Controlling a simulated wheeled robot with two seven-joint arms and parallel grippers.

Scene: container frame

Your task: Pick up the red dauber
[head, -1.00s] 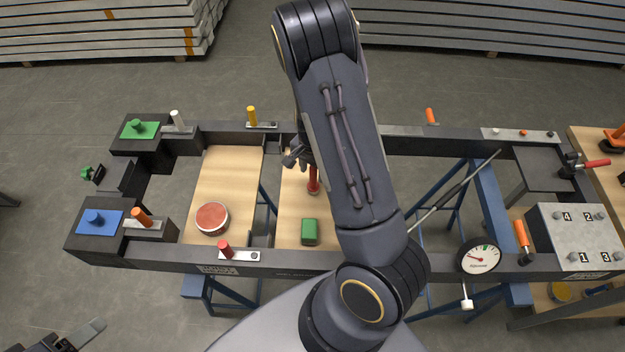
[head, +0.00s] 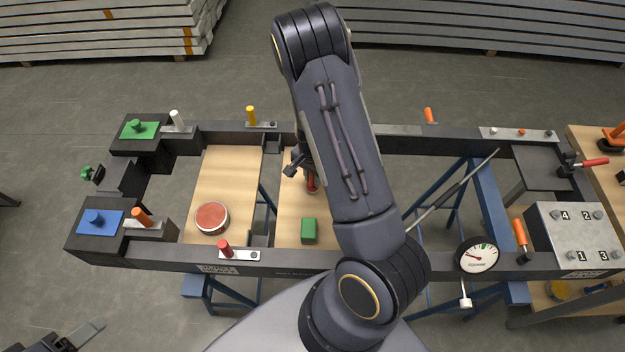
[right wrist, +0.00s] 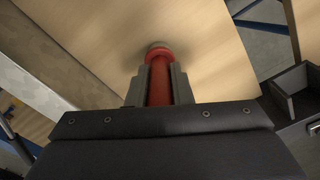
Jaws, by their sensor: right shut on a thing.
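The red dauber (head: 312,184) stands on the right-hand wooden board (head: 289,206), partly hidden by my right gripper and arm in the head view. In the right wrist view the red dauber (right wrist: 160,78) sits between the two fingers, with its round base end beyond the fingertips against the wood. My right gripper (right wrist: 160,85) is shut on it. In the head view the right gripper (head: 306,170) is mostly covered by my arm. My left gripper (head: 80,335) shows at the bottom left corner, away from the frame, with only part of it in view.
A green block (head: 308,231) lies on the same board near the front rail. A round red pad (head: 212,218) is on the left board (head: 228,175). Several coloured handles stand along the dark frame (head: 160,258). A pressure gauge (head: 478,254) is at the right front.

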